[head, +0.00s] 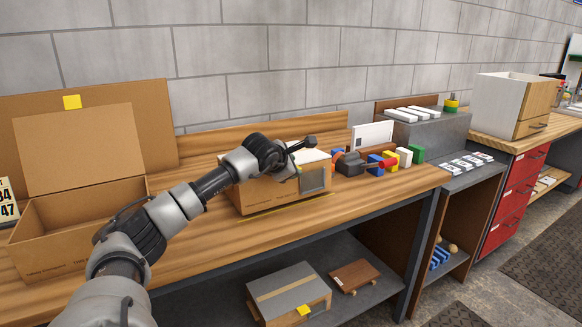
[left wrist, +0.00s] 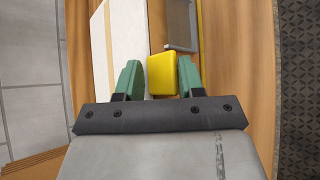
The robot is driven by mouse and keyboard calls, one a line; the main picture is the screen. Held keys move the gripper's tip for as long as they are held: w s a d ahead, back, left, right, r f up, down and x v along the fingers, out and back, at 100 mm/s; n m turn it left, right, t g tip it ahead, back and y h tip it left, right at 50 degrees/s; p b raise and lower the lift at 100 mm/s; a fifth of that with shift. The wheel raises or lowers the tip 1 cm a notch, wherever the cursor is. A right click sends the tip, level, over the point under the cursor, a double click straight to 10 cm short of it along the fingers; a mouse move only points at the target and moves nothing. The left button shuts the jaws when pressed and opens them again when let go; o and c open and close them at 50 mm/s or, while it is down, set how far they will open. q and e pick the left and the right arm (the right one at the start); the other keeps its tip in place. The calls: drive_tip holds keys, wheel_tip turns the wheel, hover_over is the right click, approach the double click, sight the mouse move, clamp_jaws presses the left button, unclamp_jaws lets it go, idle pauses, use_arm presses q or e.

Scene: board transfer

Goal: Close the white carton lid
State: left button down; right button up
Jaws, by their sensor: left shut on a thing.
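The cardboard carton (head: 262,196) stands on the wooden bench in the middle of the head view, with a grey label on its front. Its white lid (head: 318,156) lies roughly flat across the top; my arm hides much of it, and I cannot tell whether it sits fully down. The lid also shows as a pale strip in the left wrist view (left wrist: 126,45). My left gripper (head: 300,160) is at the lid's front edge. In the left wrist view its green fingers are shut on a yellow tab (left wrist: 161,75). My right gripper is not in view.
An open brown carton (head: 75,215) with a raised, yellow-tabbed lid (head: 75,150) stands at the left. Several coloured blocks (head: 390,160) and a white panel (head: 372,136) stand right of the middle carton. A grey-topped box (head: 290,287) sits on the shelf below.

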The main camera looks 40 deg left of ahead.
use_arm(q)
drive_tip(key=c, duration=1.2)
unclamp_jaws()
drive_tip(key=shift+f, duration=0.2)
drive_tip(key=shift+w+a, duration=0.1)
drive_tip(key=shift+c, duration=0.2)
drive_tip(key=b+v, duration=0.2)
drive_tip(key=v, duration=0.8)
drive_tip(key=shift+s+r, duration=0.15)
drive_tip(key=shift+s, duration=0.15)
